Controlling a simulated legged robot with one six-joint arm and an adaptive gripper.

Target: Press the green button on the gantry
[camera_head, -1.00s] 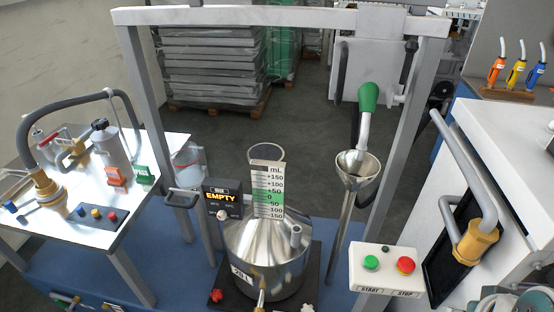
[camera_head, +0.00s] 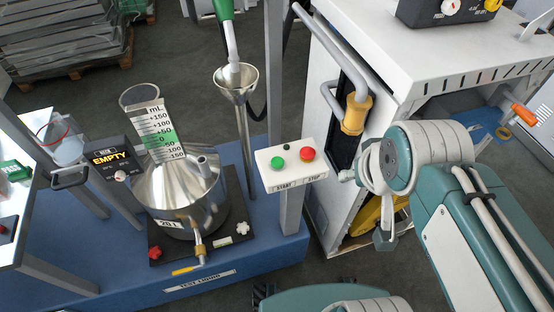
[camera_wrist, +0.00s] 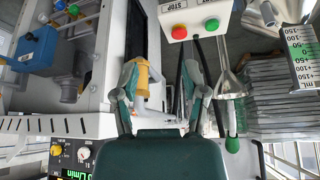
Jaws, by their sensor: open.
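The green button (camera_head: 278,163) sits on the left of a white START/STOP box (camera_head: 291,180), which is fixed to a grey gantry post. The red button (camera_head: 308,154) is to its right. In the wrist view the box is at the top, with the green button (camera_wrist: 212,24) right of the red button (camera_wrist: 179,32). My gripper (camera_head: 364,195) is to the right of the box and apart from it. In the wrist view my gripper (camera_wrist: 160,75) has its two fingers spread with nothing held between them; both buttons lie beyond the fingertips.
A white cabinet with a yellow-collared pipe (camera_head: 356,115) stands behind my gripper. Left of the box are a metal funnel (camera_head: 236,80) and a steel vessel (camera_head: 180,190) on a blue platform (camera_head: 130,275).

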